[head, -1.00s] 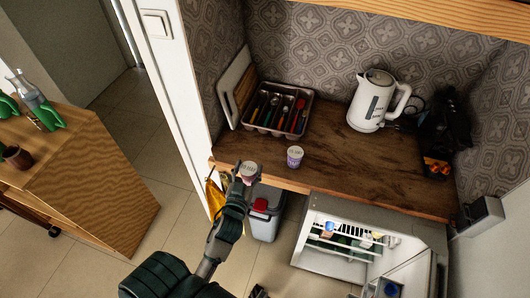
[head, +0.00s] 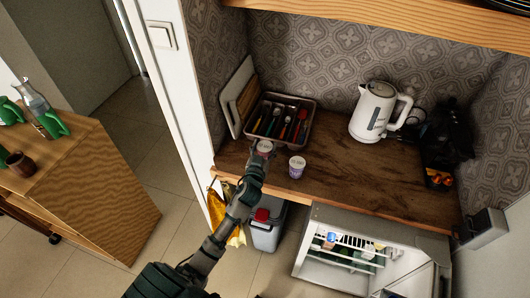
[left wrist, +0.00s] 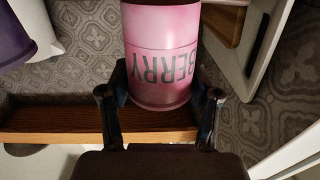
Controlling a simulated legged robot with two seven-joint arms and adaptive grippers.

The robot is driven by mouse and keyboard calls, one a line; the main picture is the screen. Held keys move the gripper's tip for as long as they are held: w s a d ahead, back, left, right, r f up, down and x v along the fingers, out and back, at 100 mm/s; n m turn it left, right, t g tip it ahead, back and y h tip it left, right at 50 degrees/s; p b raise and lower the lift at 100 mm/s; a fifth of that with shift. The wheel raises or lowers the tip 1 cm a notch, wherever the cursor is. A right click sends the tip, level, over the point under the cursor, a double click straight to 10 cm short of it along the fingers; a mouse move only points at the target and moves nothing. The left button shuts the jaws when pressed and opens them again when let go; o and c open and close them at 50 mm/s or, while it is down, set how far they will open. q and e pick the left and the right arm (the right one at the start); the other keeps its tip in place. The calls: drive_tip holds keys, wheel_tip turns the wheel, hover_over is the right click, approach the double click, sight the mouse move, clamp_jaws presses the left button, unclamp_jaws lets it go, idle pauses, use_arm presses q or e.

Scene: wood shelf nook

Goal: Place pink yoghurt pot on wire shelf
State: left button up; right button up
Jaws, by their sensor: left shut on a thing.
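My left gripper (left wrist: 160,110) is shut on the pink yoghurt pot (left wrist: 160,45), which fills the upper middle of the left wrist view with a finger on each side. In the head view the held pot (head: 264,147) shows above the wooden counter, just in front of the cutlery tray. A purple-white pot (head: 297,167) stands on the counter just right of it. The open fridge (head: 325,280) below the counter has white wire shelves (head: 350,252) with several items on them. My right gripper is not in view.
A cutlery tray (head: 280,121) and leaning boards (head: 240,95) are at the counter's back left. A grey bin (head: 267,232) is below the counter; the counter's middle (head: 350,175) is clear.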

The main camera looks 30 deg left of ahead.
use_arm(q)
wheel_tip(320, 180, down, 3)
drive_tip(key=shift+w+r, duration=0.1)
drive_tip(key=shift+w, duration=0.05)
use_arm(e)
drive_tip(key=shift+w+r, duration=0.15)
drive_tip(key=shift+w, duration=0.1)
use_arm(q)
drive_tip(key=shift+f, duration=0.35)
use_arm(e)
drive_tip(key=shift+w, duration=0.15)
use_arm(q)
drive_tip(key=o, duration=1.2)
drive_tip(key=shift+o, duration=0.2)
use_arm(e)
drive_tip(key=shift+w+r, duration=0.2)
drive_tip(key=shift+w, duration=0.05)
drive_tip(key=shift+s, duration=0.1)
